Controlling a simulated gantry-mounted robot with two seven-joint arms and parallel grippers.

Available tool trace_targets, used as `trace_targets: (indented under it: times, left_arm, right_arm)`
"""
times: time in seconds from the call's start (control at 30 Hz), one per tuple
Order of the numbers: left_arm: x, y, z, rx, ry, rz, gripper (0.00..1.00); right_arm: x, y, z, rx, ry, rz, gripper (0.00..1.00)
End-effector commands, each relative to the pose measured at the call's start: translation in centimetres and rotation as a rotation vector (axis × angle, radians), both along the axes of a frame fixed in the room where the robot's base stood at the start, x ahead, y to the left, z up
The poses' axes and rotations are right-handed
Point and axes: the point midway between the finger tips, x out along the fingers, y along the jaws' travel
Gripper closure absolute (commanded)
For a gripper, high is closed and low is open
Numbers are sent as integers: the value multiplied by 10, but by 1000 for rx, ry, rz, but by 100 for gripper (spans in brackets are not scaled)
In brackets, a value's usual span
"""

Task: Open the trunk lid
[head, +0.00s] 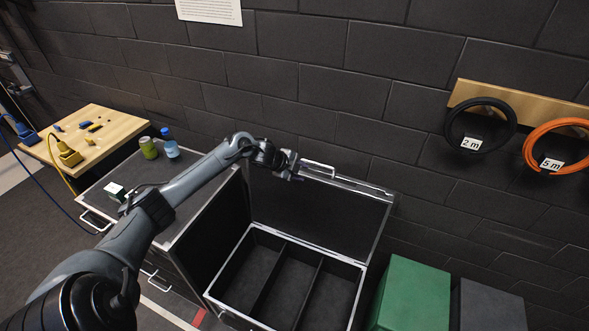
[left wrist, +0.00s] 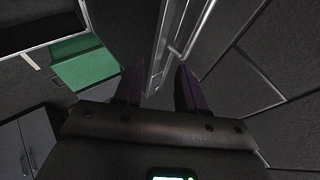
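The trunk (head: 300,262) stands below the wall with its lid (head: 325,212) raised, leaning back near upright. Its three dark compartments are exposed and look empty. A metal handle (head: 318,163) shows at the lid's top edge. My left gripper (head: 298,174) is at the left part of that top edge. In the left wrist view its two dark fingers (left wrist: 159,88) are apart, with the lid's metal edge (left wrist: 160,45) running ahead between them. Whether a finger touches the lid I cannot tell. My right gripper is in neither view.
A black cabinet (head: 95,190) left of the trunk holds a green can (head: 148,148), a blue-topped bottle (head: 170,148) and a small white box (head: 114,190). A green box (head: 412,295) stands to the right. Coiled cables (head: 480,125) hang on the brick wall.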

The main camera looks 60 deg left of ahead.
Motion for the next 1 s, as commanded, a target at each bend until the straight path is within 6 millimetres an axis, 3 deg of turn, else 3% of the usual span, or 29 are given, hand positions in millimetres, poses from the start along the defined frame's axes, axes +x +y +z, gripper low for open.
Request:
trace_targets:
  times: [0.4,0.83,1.0]
  left_arm:
    - [-23,-1,23,1,1,-2,60]
    - [-23,-1,24,-9,1,8,60]
    - [-24,-7,24,-88,4,47,60]
  right_arm:
    - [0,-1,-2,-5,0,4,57]
    - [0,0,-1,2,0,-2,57]
    - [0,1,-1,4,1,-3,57]
